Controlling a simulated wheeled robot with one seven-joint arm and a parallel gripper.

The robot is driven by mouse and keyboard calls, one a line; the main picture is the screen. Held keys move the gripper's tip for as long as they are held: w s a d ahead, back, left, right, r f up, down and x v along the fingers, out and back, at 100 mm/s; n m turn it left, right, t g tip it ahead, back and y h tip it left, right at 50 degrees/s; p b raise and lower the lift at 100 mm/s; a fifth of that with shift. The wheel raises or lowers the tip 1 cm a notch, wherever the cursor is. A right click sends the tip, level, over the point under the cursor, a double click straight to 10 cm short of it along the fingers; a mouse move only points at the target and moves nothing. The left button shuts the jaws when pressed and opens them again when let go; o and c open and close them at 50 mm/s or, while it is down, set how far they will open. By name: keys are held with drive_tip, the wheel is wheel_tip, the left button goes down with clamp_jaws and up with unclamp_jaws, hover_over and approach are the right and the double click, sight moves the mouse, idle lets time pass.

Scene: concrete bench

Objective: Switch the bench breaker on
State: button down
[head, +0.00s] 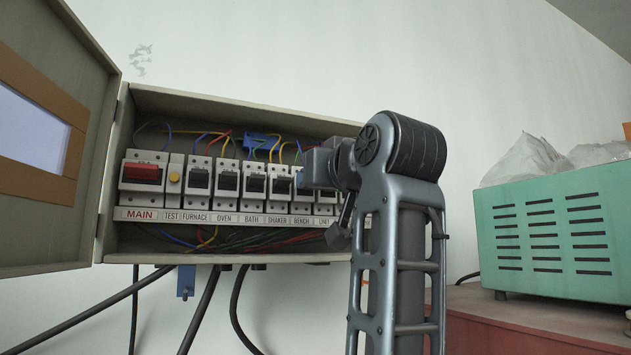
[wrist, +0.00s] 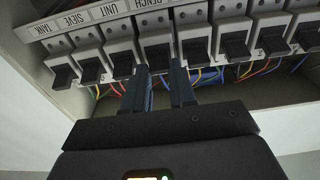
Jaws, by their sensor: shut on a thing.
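An open breaker box (head: 240,103) on the wall holds a row of white breakers with dark levers above a label strip (head: 240,217). The bench breaker (head: 301,208) is partly hidden behind my gripper (head: 308,172) in the head view. The wrist view looks at the row upside down. There the bench breaker (wrist: 155,38) is under the BENCH label, and my gripper's two dark fingers (wrist: 159,80) stand at either side of its lever (wrist: 157,58), shut on it. Whether the lever is up or down is hard to tell.
The unit breaker (wrist: 120,50) and the shaker breaker (wrist: 193,35) sit close on either side. The box door (head: 45,230) is swung open at the left. Loose coloured wires run behind the row. A green vented case (head: 555,205) stands on a red surface at the right.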

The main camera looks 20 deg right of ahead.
drive_tip(key=c, duration=1.2)
unclamp_jaws()
drive_tip(key=s+b, duration=0.2)
drive_tip(key=s, duration=0.5)
drive_tip(key=shift+s+f, duration=0.25)
drive_tip(key=shift+s, duration=0.15)
